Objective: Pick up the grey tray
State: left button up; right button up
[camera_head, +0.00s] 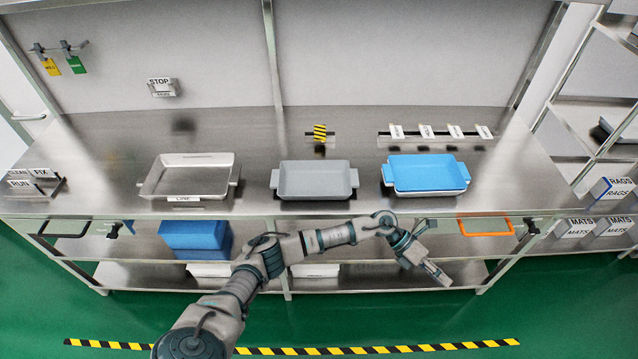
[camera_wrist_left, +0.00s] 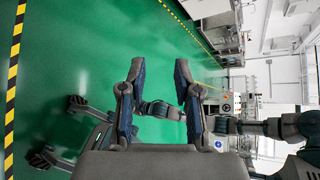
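The grey tray (camera_head: 314,181) sits on the steel bench near its front edge, between a silver tray on the left and a blue tray on the right. It looks empty and has a handle at each end. My left gripper (camera_head: 440,275) is in front of the bench, below its top and to the right of the grey tray, apart from it. In the left wrist view its two fingers (camera_wrist_left: 158,75) stand apart with nothing between them. The grey tray does not show in that view. My right gripper is not clearly seen in either view.
A silver tray (camera_head: 188,178) and a blue tray (camera_head: 426,174) flank the grey one on the bench top (camera_head: 255,140). A blue bin (camera_head: 195,240) is on the shelf below. An orange handle (camera_head: 487,227) is at the bench's front right. The bench behind the trays is mostly clear.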

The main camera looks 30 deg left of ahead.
pick_arm(q)
jog(key=w+a+r+m+y, duration=0.2)
jog(key=a+m+y, duration=0.3)
jog(key=a+y, duration=0.55)
jog(key=t+y, duration=0.2)
jog(key=y, duration=0.7)
send_near(317, 196)
jog(key=shift+n+h, duration=0.25)
jog(key=shift+n, duration=0.15)
jog(key=x, duration=0.4)
jog(key=shift+a+f, duration=0.15)
jog(key=shift+f, duration=0.1)
jog(key=shift+a+x, duration=0.2)
jog(key=shift+x, duration=2.65)
jog(key=shift+w+r, duration=0.1)
jog(key=shift+w, duration=0.05)
grip_shut()
